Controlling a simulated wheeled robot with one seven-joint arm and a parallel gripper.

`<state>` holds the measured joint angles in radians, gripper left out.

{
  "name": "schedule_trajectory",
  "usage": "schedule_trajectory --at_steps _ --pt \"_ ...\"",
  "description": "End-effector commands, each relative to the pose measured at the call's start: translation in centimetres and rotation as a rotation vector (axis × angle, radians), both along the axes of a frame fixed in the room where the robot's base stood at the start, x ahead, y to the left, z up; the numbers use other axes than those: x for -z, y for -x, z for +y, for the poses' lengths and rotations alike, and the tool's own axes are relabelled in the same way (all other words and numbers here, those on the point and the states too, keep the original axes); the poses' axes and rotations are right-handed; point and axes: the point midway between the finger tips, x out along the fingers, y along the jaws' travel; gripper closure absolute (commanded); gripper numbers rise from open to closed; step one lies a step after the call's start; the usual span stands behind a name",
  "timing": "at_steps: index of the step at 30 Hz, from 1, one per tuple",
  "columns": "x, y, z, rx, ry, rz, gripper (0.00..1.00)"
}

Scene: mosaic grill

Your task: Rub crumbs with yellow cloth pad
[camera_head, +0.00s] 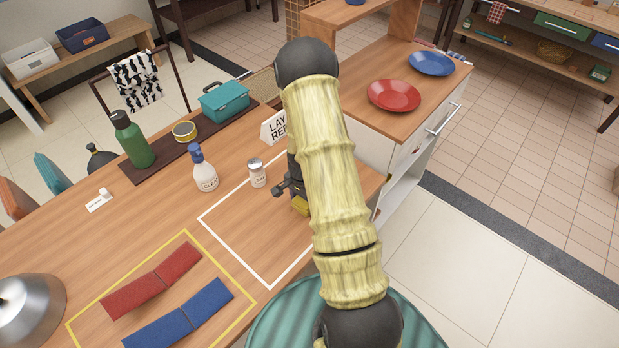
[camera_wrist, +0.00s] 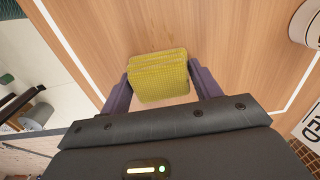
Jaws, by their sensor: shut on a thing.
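The yellow cloth pad (camera_wrist: 160,78) sits between the two fingers of my gripper (camera_wrist: 160,88) in the wrist view, and the fingers are shut on it. In the head view a small part of the yellow pad (camera_head: 300,205) shows beside my arm, low over the wooden table (camera_head: 100,240), near the right side of the white outlined area (camera_head: 235,251). Whether the pad touches the table I cannot tell. A few faint specks, perhaps crumbs (camera_wrist: 150,45), lie on the wood just beyond the pad in the wrist view. My arm hides part of the outlined area.
A sign (camera_head: 274,127) stands behind. Red (camera_head: 152,281) and blue (camera_head: 180,315) cloth strips lie inside a yellow outline. A steel dome (camera_head: 30,310) is at left.

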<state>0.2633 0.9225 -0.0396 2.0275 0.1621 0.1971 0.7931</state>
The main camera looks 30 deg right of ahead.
Motion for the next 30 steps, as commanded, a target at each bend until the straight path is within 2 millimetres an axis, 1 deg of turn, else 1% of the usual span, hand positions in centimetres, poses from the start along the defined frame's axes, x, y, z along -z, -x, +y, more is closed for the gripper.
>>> schedule_trajectory --at_steps 3,4,7,9,11,23,30 --pt "0.3 -0.2 -0.8 -0.005 0.002 -0.002 0.62" --pt "-0.2 -0.3 -1.0 -0.006 0.002 -0.004 0.62" --pt "0.2 -0.4 -1.7 -0.010 0.002 -0.002 0.62" --pt "-0.8 -0.4 -1.5 -0.012 0.002 -0.002 0.62" --pt "-2.6 -0.5 -1.5 -0.013 0.002 -0.005 0.62" --pt "-6.0 -0.3 -1.8 -0.005 0.001 -0.003 0.62" --pt "-7.9 -0.4 -1.5 -0.013 0.001 -0.003 0.62"
